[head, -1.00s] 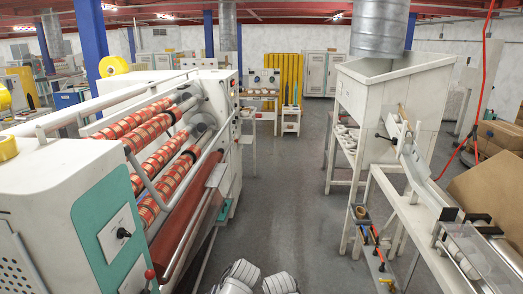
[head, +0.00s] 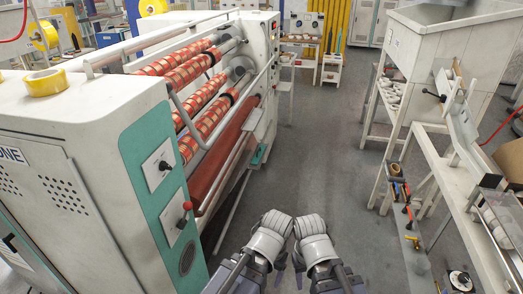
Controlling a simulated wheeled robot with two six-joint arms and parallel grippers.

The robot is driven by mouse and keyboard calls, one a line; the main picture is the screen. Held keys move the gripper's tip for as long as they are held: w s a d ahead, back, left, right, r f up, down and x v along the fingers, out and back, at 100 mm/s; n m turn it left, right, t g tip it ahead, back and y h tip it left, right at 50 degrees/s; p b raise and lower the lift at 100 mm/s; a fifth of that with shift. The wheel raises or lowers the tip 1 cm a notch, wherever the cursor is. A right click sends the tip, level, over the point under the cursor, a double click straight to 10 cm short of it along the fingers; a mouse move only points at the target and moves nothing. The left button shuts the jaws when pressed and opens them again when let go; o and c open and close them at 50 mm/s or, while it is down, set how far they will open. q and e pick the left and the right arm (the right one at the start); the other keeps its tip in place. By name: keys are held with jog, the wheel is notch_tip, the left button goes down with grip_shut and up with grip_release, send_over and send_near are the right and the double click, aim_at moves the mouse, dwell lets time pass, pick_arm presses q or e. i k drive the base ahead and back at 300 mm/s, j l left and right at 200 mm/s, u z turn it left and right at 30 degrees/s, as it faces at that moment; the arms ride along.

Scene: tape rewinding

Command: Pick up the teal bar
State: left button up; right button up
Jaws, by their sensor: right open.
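A narrow teal bar (head: 259,155) shows at the lower right end of the striped-roll machine, close beside its frame. It is small in the head view, and I cannot tell how it is fixed. My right gripper (head: 322,268) is at the bottom centre, open, well short of the bar. My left gripper (head: 240,268) is beside it, slightly left; its fingers are not clear enough to read. Both grippers are apart from the bar, and I see nothing held in them.
The white machine (head: 75,115) with a teal side panel (head: 160,180) fills the left. A yellow tape roll (head: 45,82) lies on top of it. White benches (head: 450,190) with tools line the right. The grey floor aisle (head: 315,150) between is clear.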

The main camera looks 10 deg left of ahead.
aim_at(257, 157)
jog(key=i+l+u, duration=0.35)
jog(key=i+l, duration=0.15)
jog(key=i, duration=0.35)
jog(key=i+l+u, duration=0.35)
jog(key=i+l, duration=0.35)
jog(key=i+l+u, duration=0.35)
jog(key=i+l, duration=0.4)
jog(key=l, duration=0.2)
